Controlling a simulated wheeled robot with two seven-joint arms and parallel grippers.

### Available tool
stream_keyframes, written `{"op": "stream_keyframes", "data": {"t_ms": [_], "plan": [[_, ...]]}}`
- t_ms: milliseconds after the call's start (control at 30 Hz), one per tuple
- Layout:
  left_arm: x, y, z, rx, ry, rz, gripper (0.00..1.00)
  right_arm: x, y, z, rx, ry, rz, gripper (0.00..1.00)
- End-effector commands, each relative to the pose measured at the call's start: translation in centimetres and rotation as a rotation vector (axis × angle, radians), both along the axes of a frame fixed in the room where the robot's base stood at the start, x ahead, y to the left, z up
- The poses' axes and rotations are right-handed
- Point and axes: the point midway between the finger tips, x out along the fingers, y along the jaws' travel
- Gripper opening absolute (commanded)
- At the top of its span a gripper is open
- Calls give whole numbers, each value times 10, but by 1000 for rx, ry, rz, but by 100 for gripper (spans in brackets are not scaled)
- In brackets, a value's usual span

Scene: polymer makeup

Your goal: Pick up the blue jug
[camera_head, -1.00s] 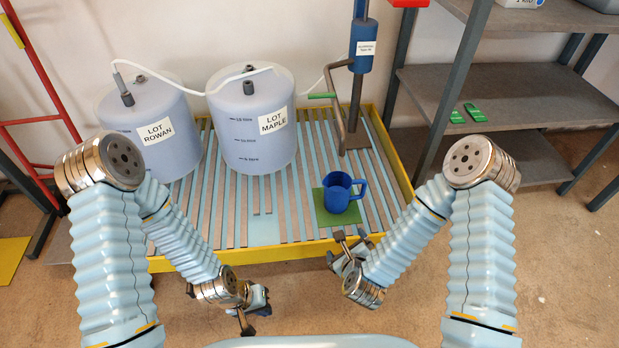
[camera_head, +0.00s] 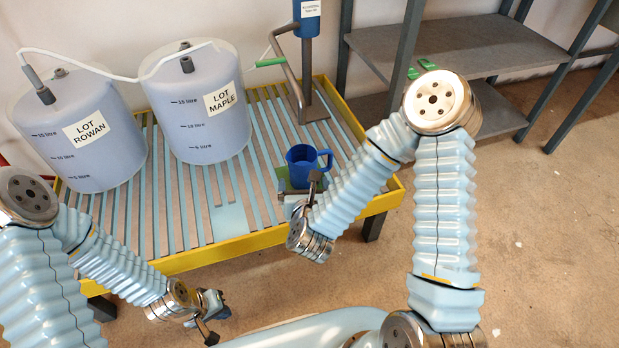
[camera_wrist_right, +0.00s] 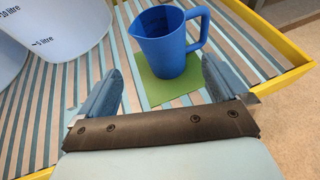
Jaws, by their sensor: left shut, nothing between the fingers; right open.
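The blue jug (camera_head: 301,167) stands upright on a green mat (camera_head: 283,185) near the front right of the slatted platform. In the right wrist view the jug (camera_wrist_right: 165,47) shows just beyond my fingers, its handle towards the right; the mat (camera_wrist_right: 192,96) lies under it. My right gripper (camera_head: 300,186) is open and empty, on the near side of the jug. In the right wrist view its fingers (camera_wrist_right: 162,78) are spread, with the jug ahead of the gap and not between them. My left gripper (camera_head: 212,318) is shut and empty, low in front of the platform, away from the jug.
Two large tanks, LOT ROWAN (camera_head: 88,140) and LOT MAPLE (camera_head: 197,115), stand on the platform, joined by a white hose. A blue pump (camera_head: 307,18) on a post with a bent handle stands behind the jug. The yellow rim (camera_head: 225,250) edges the platform. Grey shelves (camera_head: 450,55) stand right.

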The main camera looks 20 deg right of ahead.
Motion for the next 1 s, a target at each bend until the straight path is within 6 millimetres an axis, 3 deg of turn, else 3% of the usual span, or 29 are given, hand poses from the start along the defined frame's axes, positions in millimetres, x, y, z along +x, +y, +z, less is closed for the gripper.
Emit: {"op": "stream_keyframes", "data": {"t_ms": [33,100,167,300,533,800,1000], "plan": [[1,2,-19,3,-1,4,0,1,-1,-9,0,-6,-1,100],[1,4,-29,6,-2,9,0,2,-1,-9,1,-6,2,100],[1,4,-17,6,-3,8,0,18,-5,-8,1,0,-2,100],[1,4,-16,5,-3,7,0,41,-9,-18,2,0,1,100],[1,4,-16,5,-3,8,0,58,-14,-25,0,-1,3,100],[1,4,-14,6,-3,8,0,94,-25,-40,1,-1,3,100],[1,4,-14,6,-3,8,0,99,-26,-42,0,-1,4,100]]}}
